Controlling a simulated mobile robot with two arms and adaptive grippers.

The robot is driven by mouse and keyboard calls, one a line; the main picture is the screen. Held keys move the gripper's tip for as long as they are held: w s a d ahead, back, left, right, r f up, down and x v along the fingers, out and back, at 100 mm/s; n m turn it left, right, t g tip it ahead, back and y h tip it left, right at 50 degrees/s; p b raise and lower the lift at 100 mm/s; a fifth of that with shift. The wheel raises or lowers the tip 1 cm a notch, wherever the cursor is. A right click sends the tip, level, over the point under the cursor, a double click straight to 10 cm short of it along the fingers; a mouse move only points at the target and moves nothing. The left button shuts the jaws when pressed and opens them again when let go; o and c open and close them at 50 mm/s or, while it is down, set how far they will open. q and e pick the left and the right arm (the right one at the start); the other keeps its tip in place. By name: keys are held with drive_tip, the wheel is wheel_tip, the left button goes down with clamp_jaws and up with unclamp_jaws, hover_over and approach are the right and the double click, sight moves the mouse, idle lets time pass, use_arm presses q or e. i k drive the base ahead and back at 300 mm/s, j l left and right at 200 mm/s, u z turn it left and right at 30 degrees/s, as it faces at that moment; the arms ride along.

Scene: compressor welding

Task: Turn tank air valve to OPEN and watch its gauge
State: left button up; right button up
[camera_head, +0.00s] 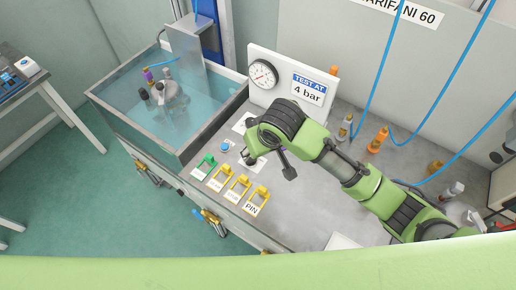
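The round white gauge (263,74) is on a pale panel beside a "TEST AT 4 bar" sign (309,89). Its dark needle is too small to read surely. A small black part (248,158) sits by a white plate on the bench, left of my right arm. I cannot tell whether it is the air valve's knob or a tip of my gripper, and the plate's lettering is unreadable. My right arm reaches in from the lower right, and its wrist hangs over the bench below the gauge. Its fingers cannot be made out clearly. My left gripper is not in view.
A glass-sided water tank (115,98) with a compressor (170,98) in it stands at the left. Orange-and-grey fittings and blue hoses (377,75) are at the right.

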sight(195, 212)
drive_tip(key=k+j, duration=0.8)
drive_tip(key=j, duration=0.1)
